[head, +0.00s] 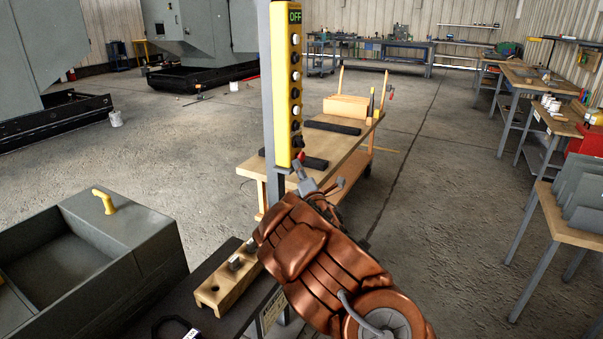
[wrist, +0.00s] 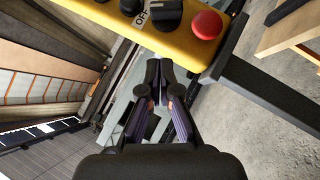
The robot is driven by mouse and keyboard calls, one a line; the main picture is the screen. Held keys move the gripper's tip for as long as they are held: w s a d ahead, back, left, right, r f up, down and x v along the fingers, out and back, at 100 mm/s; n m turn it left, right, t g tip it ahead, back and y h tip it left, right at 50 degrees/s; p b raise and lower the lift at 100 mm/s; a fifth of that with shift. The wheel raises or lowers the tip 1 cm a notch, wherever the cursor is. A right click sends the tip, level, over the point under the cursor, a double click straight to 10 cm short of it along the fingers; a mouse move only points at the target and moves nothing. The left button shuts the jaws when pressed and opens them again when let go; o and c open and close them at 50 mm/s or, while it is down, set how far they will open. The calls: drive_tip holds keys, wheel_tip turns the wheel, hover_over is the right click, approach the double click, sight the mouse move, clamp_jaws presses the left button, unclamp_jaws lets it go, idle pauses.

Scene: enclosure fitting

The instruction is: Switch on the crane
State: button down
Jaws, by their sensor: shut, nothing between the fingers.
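The yellow crane control box (head: 283,90) hangs upright on a grey post in the head view. Its small display (head: 295,16) reads OFF in green. A column of white and black buttons runs down its face, with a red button (head: 301,156) at the bottom.
A wooden workbench (head: 350,145) with dark bars stands behind the post. A grey open bin (head: 150,240) and a wooden block with holes (head: 215,290) are at the lower left. Tables (head: 560,125) line the right side. Open floor lies between.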

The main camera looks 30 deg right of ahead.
sight(297, 142)
drive_tip(key=x, duration=0.3)
drive_tip(key=shift+w+r+p, duration=0.15)
drive_tip(key=shift+p, duration=0.2)
drive_tip(key=shift+w+d+r+p, duration=0.3)
drive_tip(key=shift+w+d+r, duration=0.1)
drive_tip(key=shift+d, duration=0.35)
drive_tip(key=shift+w+d+r+p, duration=0.25)
drive_tip(key=shift+w+d+r, duration=0.15)
drive_tip(key=shift+d, duration=0.3)
drive_tip(key=shift+d+r, duration=0.1)
